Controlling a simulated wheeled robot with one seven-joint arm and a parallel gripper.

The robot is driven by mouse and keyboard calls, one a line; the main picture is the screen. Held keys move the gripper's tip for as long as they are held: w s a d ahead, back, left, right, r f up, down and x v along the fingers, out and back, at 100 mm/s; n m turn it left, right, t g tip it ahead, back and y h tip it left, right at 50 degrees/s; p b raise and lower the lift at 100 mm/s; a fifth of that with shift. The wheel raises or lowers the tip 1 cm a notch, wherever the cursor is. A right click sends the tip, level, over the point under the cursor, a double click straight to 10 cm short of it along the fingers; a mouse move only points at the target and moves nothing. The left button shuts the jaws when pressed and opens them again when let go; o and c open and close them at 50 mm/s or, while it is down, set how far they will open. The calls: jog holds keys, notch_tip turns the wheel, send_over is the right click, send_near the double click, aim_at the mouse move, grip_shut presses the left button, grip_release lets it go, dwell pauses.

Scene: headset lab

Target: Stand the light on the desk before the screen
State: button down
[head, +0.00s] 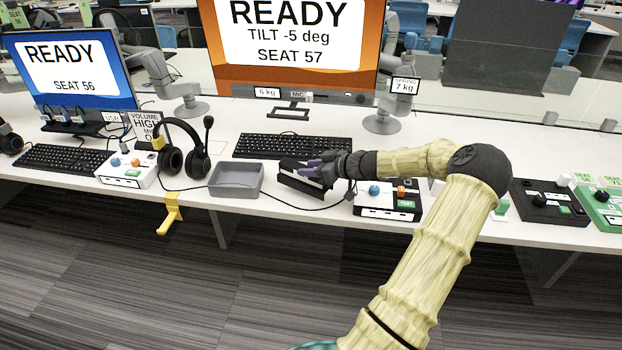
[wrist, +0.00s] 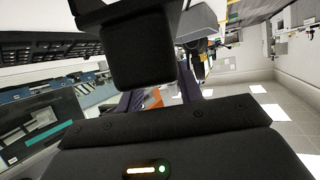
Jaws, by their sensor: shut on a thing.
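My gripper (head: 322,168) is low over the front of the white desk (head: 330,120), before the orange READY screen (head: 294,70) marked SEAT 57. It is shut on a dark, blocky thing with a pale strip (head: 298,181), which I take to be the light. In the wrist view a dark square block (wrist: 140,50) fills the space by the purple fingers. The held thing is just in front of the keyboard (head: 292,146). I cannot tell whether it touches the desk. My fingers hide part of it.
A grey tray (head: 236,192) lies close on the left, with a headset (head: 186,150) beyond it. A control box with blue and orange knobs (head: 388,212) is close on the right. Cables run along the desk's front edge. A monitor stand (head: 290,112) is behind the keyboard.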

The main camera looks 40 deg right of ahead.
jog(key=shift+r, duration=0.1)
jog(key=shift+a+f, duration=0.1)
jog(key=shift+f, duration=1.75)
jog(key=c, duration=0.9)
grip_release()
jog(key=shift+f, duration=0.15)
jog(key=v, duration=1.2)
